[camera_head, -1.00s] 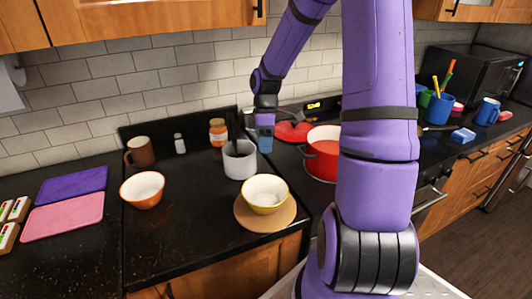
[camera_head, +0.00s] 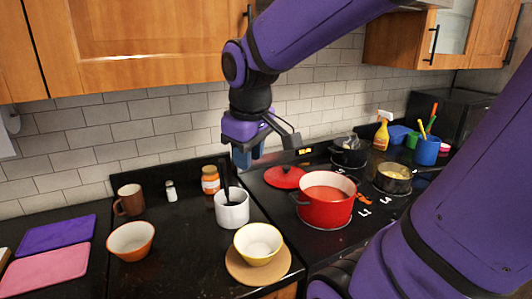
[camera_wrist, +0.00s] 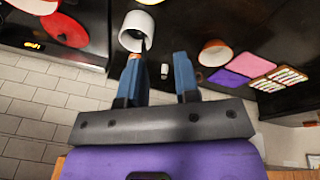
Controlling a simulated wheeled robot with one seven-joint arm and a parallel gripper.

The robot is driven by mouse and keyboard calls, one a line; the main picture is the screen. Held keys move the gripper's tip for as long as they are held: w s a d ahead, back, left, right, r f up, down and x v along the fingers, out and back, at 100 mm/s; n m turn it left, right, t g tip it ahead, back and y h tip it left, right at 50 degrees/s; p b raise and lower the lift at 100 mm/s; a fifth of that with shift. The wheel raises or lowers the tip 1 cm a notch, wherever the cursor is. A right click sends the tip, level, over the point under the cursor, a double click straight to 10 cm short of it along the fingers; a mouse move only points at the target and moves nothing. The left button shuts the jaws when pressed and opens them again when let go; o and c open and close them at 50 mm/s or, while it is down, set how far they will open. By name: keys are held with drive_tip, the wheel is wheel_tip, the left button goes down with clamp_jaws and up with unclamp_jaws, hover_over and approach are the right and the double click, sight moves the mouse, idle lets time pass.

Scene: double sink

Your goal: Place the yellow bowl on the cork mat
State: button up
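The yellow bowl (camera_head: 258,243), pale inside with a yellow rim, sits upright on the round cork mat (camera_head: 243,273) at the counter's front right. The mat shows as a tan ring around and in front of the bowl. My gripper (camera_head: 247,160) is raised above the counter near the tiled wall, well apart from the bowl. In the wrist view its two blue fingers (camera_wrist: 162,75) are spread apart, with nothing held between them.
A white pot (camera_head: 232,210) with dark utensils stands behind the bowl. An orange bowl (camera_head: 130,241), brown mug (camera_head: 130,200), shaker (camera_head: 171,191) and jar (camera_head: 210,181) stand left. A red pot (camera_head: 325,208) is on the stove at right. Pink (camera_head: 45,270) and purple boards lie far left.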

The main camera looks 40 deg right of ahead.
drive_tip(key=s+a+r+m+t+y, duration=0.1)
drive_tip(key=s+a+r+m+t, duration=0.1)
drive_tip(key=s, duration=0.6)
drive_tip(key=shift+a+r+m+t, duration=0.3)
drive_tip(key=shift+r+m+t, duration=0.15)
drive_tip(key=shift+r, duration=0.35)
drive_tip(key=shift+d, duration=0.1)
